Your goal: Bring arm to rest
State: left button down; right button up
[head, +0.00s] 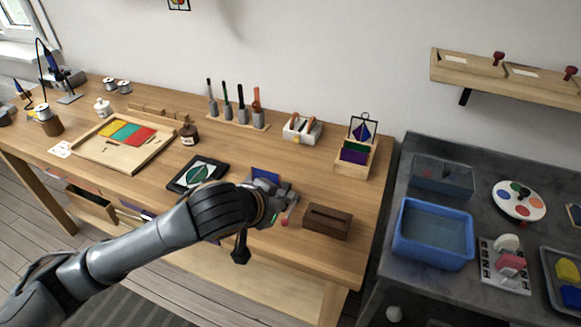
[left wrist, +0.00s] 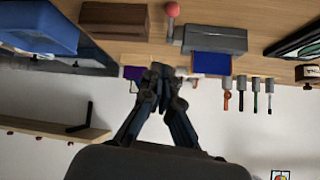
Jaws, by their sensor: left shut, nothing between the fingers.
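My left arm (head: 150,235) reaches in from the lower left in the head view, over the front edge of the wooden workbench (head: 345,255). Its dark wrist (head: 225,210) hides part of the bench and most of the gripper. In the left wrist view, which is upside down, my left gripper (left wrist: 160,72) is shut and empty, its fingertips together. A grey block with a blue face (left wrist: 212,62) and a red ball knob (left wrist: 172,9) show beyond it. My right gripper is not in view.
A dark wooden box (head: 327,221) stands right of my wrist, and a black tablet with a leaf design (head: 198,175) lies behind it. A wooden tray (head: 85,150) is further left. A blue bin (head: 405,250) stands on the grey side table. Floor lies before the bench.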

pick_arm(q)
jog(key=shift+g+h, duration=0.3)
jog(key=shift+g, duration=0.1)
jog(key=s+f, duration=0.3)
jog(key=s, duration=0.1)
jog(key=shift+d+f, duration=0.2)
jog(key=shift+d, duration=0.1)
jog(key=s+a+f+n+g+y, duration=0.2)
jog(key=s+a+f, duration=0.55)
jog(key=s, duration=0.25)
jog(key=s+a+f+n+g+y, duration=0.2)
jog(key=s+a+f+n, duration=0.1)
jog(key=s+a+f, duration=0.6)
jog(key=s+f+g, duration=0.2)
jog(key=s+f, duration=0.1)
jog(key=f, duration=2.2)
jog(key=s+a+f, duration=0.2)
jog(key=s+f, duration=1.3)
jog(key=s, duration=0.1)
jog(key=shift+s+f+m+g, duration=0.25)
jog(key=shift+s+m+g, duration=0.05)
jog(key=shift+g, duration=0.1)
